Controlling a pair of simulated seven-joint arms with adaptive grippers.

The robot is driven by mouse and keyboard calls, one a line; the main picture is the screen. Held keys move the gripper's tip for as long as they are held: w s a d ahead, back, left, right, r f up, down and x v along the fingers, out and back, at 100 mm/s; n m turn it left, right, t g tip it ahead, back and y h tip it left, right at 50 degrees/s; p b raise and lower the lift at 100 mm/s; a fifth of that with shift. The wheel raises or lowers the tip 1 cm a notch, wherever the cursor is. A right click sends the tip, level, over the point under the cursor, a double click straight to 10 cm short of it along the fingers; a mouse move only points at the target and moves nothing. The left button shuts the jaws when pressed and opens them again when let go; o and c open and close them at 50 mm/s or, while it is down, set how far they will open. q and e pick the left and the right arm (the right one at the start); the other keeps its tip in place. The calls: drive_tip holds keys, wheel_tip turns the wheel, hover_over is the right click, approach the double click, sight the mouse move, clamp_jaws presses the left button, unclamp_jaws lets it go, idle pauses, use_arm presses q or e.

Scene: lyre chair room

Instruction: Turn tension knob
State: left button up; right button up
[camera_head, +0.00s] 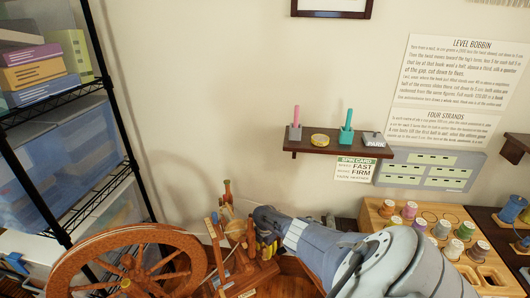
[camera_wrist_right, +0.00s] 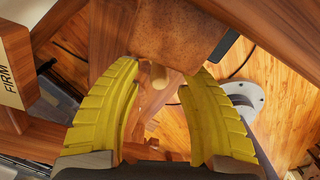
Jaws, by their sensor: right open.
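The brown wooden spinning wheel (camera_head: 75,262) stands at the lower left of the head view. My right gripper (camera_head: 262,250) reaches in from the right beside the wheel's upright wooden parts (camera_head: 227,200). In the right wrist view its yellow fingers (camera_wrist_right: 157,90) are open and spread apart. A pale, round-ended wooden peg (camera_wrist_right: 157,75), which looks like the tension knob, shows between the fingertips, under a brown block (camera_wrist_right: 180,30). I cannot tell whether either finger touches it. In the head view my gripper hides this spot. My left gripper is not in view.
A wooden block marked FIRM (camera_wrist_right: 13,75) stands left of the fingers. A wall shelf (camera_head: 325,146) holds small items above a card reading FAST and FIRM (camera_head: 355,169). A spool rack (camera_head: 390,232) stands at right, a black shelving unit (camera_head: 110,95) at left.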

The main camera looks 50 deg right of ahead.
drive_tip(key=shift+c, duration=0.3)
clamp_jaws()
idle(0.3)
